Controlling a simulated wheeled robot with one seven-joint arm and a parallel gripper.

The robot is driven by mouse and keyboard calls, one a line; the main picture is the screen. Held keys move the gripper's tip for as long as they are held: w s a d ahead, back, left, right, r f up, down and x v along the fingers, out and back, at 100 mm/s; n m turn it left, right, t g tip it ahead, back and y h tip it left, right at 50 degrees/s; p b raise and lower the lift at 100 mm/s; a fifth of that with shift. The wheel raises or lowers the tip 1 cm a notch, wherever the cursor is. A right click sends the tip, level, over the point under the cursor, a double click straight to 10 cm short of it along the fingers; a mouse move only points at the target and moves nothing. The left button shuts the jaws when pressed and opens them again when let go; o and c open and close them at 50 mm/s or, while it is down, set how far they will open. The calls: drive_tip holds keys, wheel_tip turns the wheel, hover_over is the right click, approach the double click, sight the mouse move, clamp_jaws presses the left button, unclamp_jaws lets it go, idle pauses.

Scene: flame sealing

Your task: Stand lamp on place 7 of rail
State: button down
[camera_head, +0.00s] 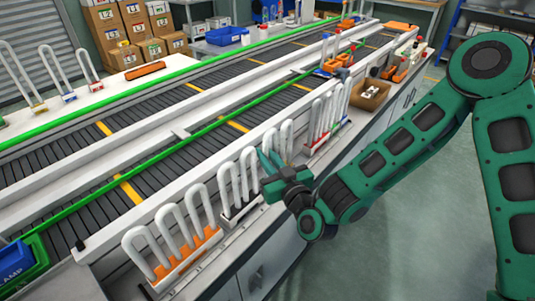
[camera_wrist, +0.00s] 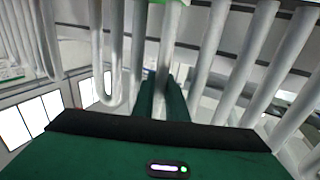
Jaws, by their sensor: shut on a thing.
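My gripper (camera_head: 268,162) is beside the row of lamps along the near edge of the bench. In the wrist view my gripper (camera_wrist: 165,92) has its green fingers closed around a pale tube of a lamp (camera_wrist: 170,45), with a bit of green at the top of the picture. In the head view the held lamp is partly hidden by the fingers and hard to tell from its neighbours. White U-shaped lamps stand upright on an orange-based rail (camera_head: 172,274) at the front left. More stand on a dark-based rail (camera_head: 238,212) just left of my gripper. Place numbers are not readable.
Several lamps (camera_head: 325,115) stand close behind my gripper, near a cardboard box (camera_head: 368,97). The roller conveyor (camera_head: 75,188) with green edges runs alongside. Lamps with coloured bases (camera_head: 58,75) stand across it. Neighbouring tubes (camera_wrist: 240,60) crowd both sides in the wrist view. The floor at right is clear.

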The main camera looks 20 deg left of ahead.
drive_tip(key=shift+f, duration=0.4)
idle(0.5)
drive_tip(key=c, duration=1.7)
unclamp_jaws()
drive_tip(key=shift+s, duration=0.1)
